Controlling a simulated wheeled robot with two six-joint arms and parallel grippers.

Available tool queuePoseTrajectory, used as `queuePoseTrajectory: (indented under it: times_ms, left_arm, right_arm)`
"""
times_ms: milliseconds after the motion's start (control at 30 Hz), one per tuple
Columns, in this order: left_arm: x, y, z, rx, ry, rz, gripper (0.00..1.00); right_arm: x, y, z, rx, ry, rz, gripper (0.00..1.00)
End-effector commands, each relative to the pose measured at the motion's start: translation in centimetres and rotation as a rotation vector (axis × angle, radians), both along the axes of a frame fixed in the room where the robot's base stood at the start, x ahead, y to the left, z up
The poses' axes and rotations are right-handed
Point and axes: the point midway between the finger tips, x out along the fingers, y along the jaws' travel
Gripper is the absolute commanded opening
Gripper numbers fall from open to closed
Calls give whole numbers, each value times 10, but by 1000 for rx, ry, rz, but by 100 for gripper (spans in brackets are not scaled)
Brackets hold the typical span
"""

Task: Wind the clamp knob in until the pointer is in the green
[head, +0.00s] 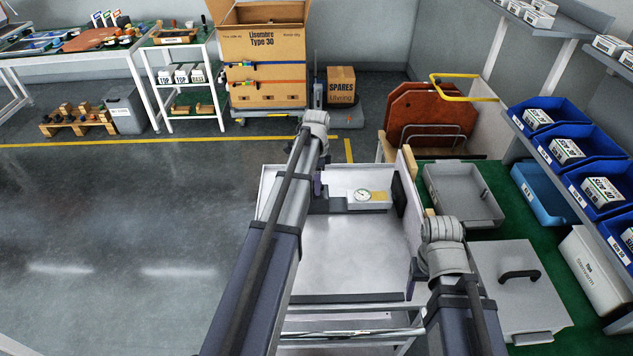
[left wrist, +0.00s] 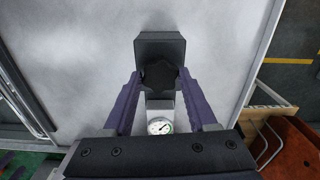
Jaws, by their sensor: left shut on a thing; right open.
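The clamp knob (left wrist: 159,75) is a dark, star-shaped knob in front of a dark block (left wrist: 160,45) in the left wrist view. My left gripper (left wrist: 160,80) has its purple fingers on both sides of the knob, shut on it. The gauge (left wrist: 160,126) is a round white dial just below the knob, with a little green at its edge. It also shows in the head view (head: 362,195); its pointer is too small to read surely. My left arm hides the knob in the head view. My right gripper (head: 414,272) is open, mostly hidden by its arm.
The clamp stands on a white-walled cart (head: 340,250), whose middle is bare. To the right, a green bench holds a grey tray (head: 462,195) and a grey lid with a black handle (head: 519,275). Blue bins (head: 575,150) line the shelf. Open floor lies left.

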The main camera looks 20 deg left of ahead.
Motion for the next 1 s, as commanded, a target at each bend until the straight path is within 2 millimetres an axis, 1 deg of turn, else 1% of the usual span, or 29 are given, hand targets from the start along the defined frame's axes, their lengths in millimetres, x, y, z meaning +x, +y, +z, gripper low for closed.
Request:
queuePoseTrajectory:
  times_ms: [300, 800, 833, 1000]
  left_arm:
    - [0, 0, 0, 0, 0, -92, 2]
    - [0, 0, 0, 0, 0, -105, 2]
    - [0, 0, 0, 0, 0, -105, 60]
    - [0, 0, 0, 0, 0, -104, 79]
  right_arm:
    - [0, 0, 0, 0, 0, 0, 66]
    - [0, 0, 0, 0, 0, 0, 66]
    - [0, 0, 0, 0, 0, 0, 66]
    - [0, 0, 0, 0, 0, 0, 66]
